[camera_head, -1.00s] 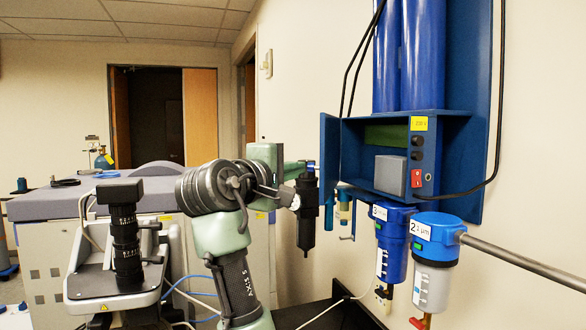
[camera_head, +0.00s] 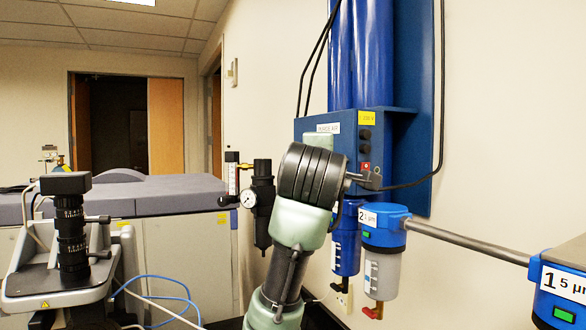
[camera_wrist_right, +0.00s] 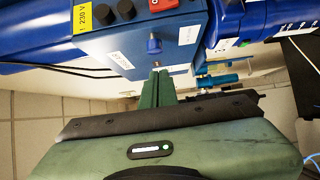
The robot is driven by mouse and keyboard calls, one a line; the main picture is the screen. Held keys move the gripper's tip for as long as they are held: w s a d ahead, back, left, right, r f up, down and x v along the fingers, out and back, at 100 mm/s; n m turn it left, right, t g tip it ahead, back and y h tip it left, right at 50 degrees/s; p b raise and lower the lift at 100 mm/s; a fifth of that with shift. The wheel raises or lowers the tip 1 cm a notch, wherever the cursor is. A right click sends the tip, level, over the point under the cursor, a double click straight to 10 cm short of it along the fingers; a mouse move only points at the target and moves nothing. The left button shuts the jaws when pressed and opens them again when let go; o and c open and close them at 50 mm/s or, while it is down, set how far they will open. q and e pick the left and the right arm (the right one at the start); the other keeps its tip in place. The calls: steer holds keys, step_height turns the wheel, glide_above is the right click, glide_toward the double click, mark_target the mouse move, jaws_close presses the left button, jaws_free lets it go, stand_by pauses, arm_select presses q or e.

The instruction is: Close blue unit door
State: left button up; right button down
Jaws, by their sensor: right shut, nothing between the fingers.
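The blue unit (camera_head: 391,137) hangs on the wall under tall blue cylinders. Its door (camera_head: 304,128), with a "PURGE AIR" label, covers the front opening and looks shut or nearly so; my arm hides its lower part. In the right wrist view the door (camera_wrist_right: 180,42) shows its label and a small blue knob (camera_wrist_right: 153,45). My right gripper (camera_wrist_right: 160,74) is shut and empty, its green fingertips right at the door by the knob. I cannot tell whether they touch it. My left gripper is not in view.
Filter bowls (camera_head: 381,255) hang below the unit, with a metal pipe (camera_head: 470,246) running right. A black regulator with a gauge (camera_head: 262,205) is left of my arm. A microscope-like instrument (camera_head: 71,235) stands at the left, before a grey cabinet (camera_head: 180,193).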

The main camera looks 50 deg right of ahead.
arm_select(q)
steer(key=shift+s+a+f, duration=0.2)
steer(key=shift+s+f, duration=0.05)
arm_select(e)
steer(key=shift+s+d+r, duration=0.2)
steer(key=shift+s+d, duration=0.8)
steer(key=shift+d, duration=0.2)
